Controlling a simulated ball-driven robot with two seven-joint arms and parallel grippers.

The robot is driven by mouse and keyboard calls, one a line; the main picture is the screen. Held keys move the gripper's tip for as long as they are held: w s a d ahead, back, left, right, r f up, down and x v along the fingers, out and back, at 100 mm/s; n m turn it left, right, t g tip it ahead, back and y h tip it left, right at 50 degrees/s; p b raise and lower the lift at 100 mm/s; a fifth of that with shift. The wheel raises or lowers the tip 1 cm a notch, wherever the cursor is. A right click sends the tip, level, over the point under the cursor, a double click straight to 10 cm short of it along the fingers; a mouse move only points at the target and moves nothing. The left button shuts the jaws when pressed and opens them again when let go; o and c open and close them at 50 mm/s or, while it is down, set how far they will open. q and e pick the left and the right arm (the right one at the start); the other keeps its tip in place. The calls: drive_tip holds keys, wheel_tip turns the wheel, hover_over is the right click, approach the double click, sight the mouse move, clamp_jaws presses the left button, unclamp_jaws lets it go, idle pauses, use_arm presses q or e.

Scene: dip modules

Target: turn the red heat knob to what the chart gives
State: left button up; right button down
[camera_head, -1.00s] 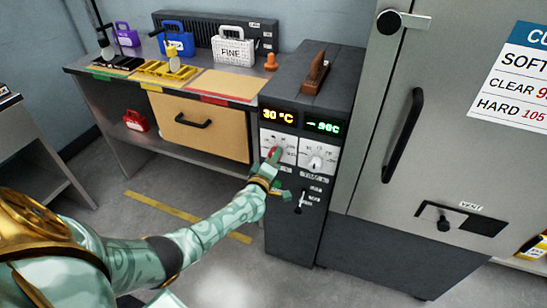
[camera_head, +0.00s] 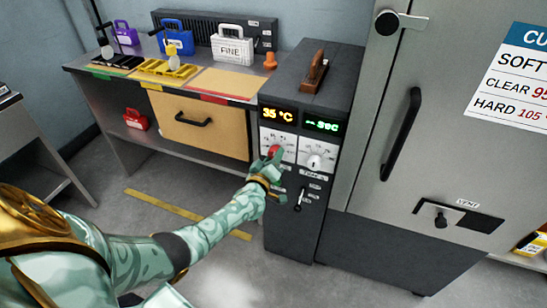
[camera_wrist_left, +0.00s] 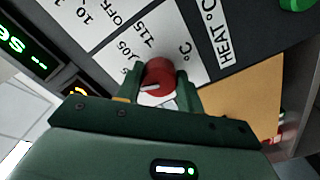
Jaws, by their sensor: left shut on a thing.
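The red heat knob (camera_head: 275,152) sits on the left white dial plate of the dark control cabinet. My left gripper (camera_head: 270,160) is at the knob; in the left wrist view its fingers (camera_wrist_left: 158,88) are shut around the red knob (camera_wrist_left: 158,76). The amber display (camera_head: 278,115) above reads 35 °C. The chart (camera_head: 515,80) on the steel door at right is cut off; it lists SOFT, CLEAR 9-something and HARD 105. My right gripper is not in view.
A white knob (camera_head: 314,161) on the second dial plate stands just right, below a green display (camera_head: 321,126). A lever (camera_head: 299,199) is under it. The steel door has a black handle (camera_head: 402,135). A bench (camera_head: 110,75) with cases stands at left.

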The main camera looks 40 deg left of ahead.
use_arm(q)
drive_tip(key=shift+f, duration=0.15)
drive_tip(key=o, duration=1)
drive_tip(key=shift+s, duration=0.1)
drive_tip(key=p+v, duration=0.5)
drive_tip(key=v, duration=1.1)
drive_tip(key=shift+p, duration=0.3)
drive_tip(key=shift+s, duration=0.1)
